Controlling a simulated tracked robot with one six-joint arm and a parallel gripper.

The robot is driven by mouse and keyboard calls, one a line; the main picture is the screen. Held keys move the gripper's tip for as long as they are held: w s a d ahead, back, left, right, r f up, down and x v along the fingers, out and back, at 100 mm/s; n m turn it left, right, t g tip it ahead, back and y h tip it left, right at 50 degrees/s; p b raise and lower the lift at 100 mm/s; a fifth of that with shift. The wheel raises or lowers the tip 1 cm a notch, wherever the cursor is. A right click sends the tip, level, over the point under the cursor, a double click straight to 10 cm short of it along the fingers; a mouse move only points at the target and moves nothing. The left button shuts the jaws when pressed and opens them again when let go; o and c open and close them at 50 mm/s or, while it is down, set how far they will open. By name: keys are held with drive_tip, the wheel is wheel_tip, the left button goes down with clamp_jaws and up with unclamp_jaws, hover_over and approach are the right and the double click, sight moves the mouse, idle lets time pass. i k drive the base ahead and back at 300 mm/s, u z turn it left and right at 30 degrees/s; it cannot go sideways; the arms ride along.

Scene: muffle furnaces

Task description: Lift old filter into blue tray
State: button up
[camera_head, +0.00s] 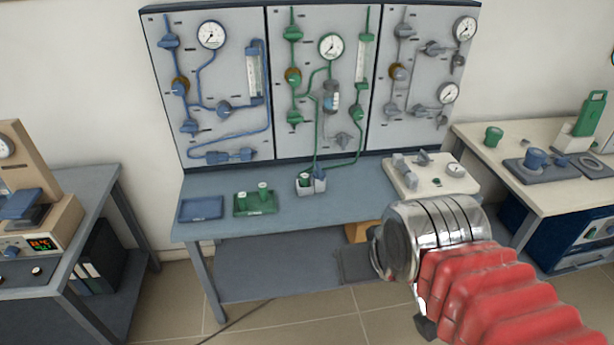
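The blue tray (201,209) lies flat at the left end of the blue-grey bench and looks empty. A clear-bodied cartridge (331,97) hangs in the green line of the middle wall panel; it may be the old filter, but I cannot be sure. My arm's red sleeve and shiny metal wrist reach in from the lower right, in front of the bench. A dark part (426,326) shows below the wrist. My gripper's fingers cannot be made out.
Benches with equipment stand left (67,187) and right (465,138). The bench front between trays and holder is clear.

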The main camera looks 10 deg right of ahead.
sight(305, 178)
drive_tip(key=u, duration=0.05)
drive_tip(key=i, duration=1)
drive_tip(key=z, duration=0.05)
